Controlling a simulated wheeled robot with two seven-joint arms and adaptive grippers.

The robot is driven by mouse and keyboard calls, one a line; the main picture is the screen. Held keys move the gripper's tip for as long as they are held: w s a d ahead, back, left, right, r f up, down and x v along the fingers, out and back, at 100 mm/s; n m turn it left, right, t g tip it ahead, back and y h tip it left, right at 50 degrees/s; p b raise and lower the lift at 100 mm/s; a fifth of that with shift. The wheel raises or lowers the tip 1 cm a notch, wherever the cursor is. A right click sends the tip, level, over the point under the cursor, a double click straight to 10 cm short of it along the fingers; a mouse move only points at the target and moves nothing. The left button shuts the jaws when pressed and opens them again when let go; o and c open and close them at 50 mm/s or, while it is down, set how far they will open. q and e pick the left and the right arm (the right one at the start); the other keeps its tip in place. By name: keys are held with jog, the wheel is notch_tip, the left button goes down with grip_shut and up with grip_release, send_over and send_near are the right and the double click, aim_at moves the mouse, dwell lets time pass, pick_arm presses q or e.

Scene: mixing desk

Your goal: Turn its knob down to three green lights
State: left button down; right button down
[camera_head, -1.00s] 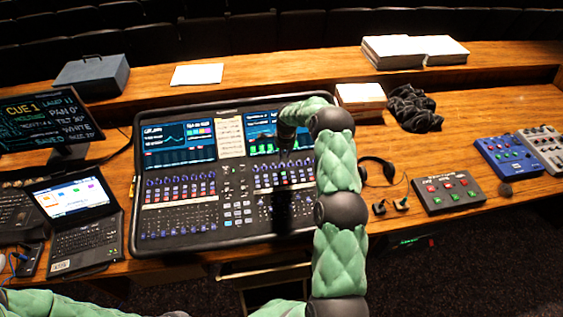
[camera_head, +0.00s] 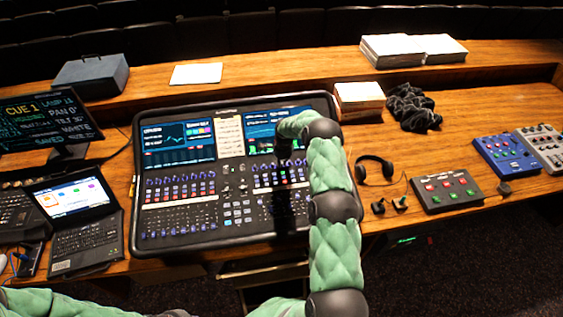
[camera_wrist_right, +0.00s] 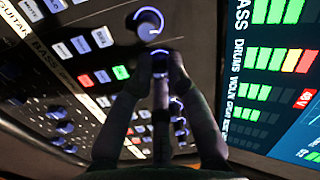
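The mixing desk (camera_head: 140,215) stands on the wooden table, its screens upright at the back. My right gripper (camera_head: 284,160) reaches down onto its right half. In the right wrist view my gripper (camera_wrist_right: 161,62) has its fingertips close together around a mostly hidden knob in the row below a bare blue-ringed knob (camera_wrist_right: 150,24). The meter screen (camera_wrist_right: 285,110) shows BASS, DRUMS and other rows. The DRUMS row (camera_wrist_right: 278,60) has three green lights, one yellow and one red; the BASS row (camera_wrist_right: 277,11) shows green lights. My left gripper is out of view.
A laptop (camera_head: 85,241) and a monitor (camera_head: 45,118) stand left of the desk. Headphones (camera_head: 388,168), a grey button box (camera_head: 445,190) and a blue box (camera_head: 507,155) lie to the right.

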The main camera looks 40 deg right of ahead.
jog(key=shift+b, duration=0.3)
dwell(0.5)
jog(key=shift+f+n+b, duration=0.15)
jog(key=shift+n+b, duration=0.55)
jog(key=shift+b, duration=0.1)
jog(key=shift+n+b, duration=1)
jog(key=shift+b, duration=0.25)
jog(key=shift+n+b, duration=1.15)
jog(key=shift+n, duration=0.15)
jog(key=c, duration=1.5)
grip_release()
jog(key=shift+a, duration=0.1)
